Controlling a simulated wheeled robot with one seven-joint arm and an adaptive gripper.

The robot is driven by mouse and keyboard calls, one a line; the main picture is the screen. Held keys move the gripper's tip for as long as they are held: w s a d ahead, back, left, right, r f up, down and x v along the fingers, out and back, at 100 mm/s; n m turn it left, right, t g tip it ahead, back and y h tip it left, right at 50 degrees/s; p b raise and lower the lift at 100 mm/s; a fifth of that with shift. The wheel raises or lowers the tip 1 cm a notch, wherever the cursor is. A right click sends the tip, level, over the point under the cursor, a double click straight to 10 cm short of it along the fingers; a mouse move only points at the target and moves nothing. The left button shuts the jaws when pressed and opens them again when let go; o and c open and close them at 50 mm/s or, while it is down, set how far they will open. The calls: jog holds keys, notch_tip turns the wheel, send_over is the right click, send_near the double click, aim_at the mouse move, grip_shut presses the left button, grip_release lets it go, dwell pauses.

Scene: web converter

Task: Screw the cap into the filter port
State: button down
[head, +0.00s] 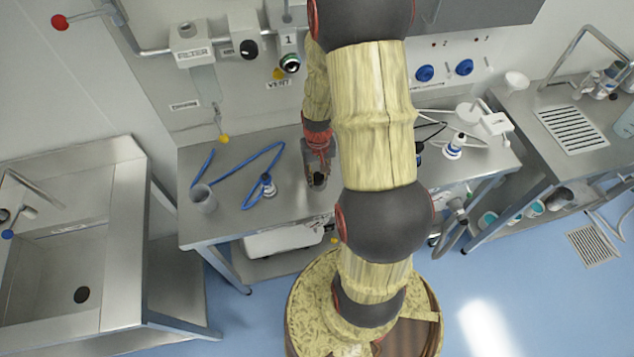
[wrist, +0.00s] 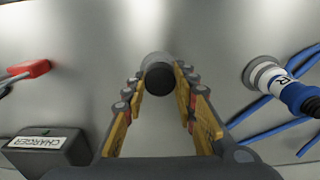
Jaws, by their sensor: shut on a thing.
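My gripper (head: 318,178) is above the steel table, left of my arm's column in the head view. In the wrist view its two fingers (wrist: 160,88) are closed in on a small cylinder with a dark round end and a grey body, which looks like the cap (wrist: 160,78). The table lies below it. A grey wall box labelled FILTER (head: 191,45) is at the upper left of the head view, apart from my gripper. I cannot make out the port opening itself.
A blue and white connector (wrist: 286,86) with blue hose lies beside my gripper. A black charger box (wrist: 47,146) and a red plug (wrist: 28,70) are on the other side. A grey cup (head: 203,199) stands on the table. A sink (head: 60,250) is at the left.

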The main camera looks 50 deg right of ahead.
jog(key=shift+r, duration=0.15)
jog(key=shift+r+p, duration=2.75)
jog(key=shift+r, duration=0.8)
jog(key=shift+f, duration=0.1)
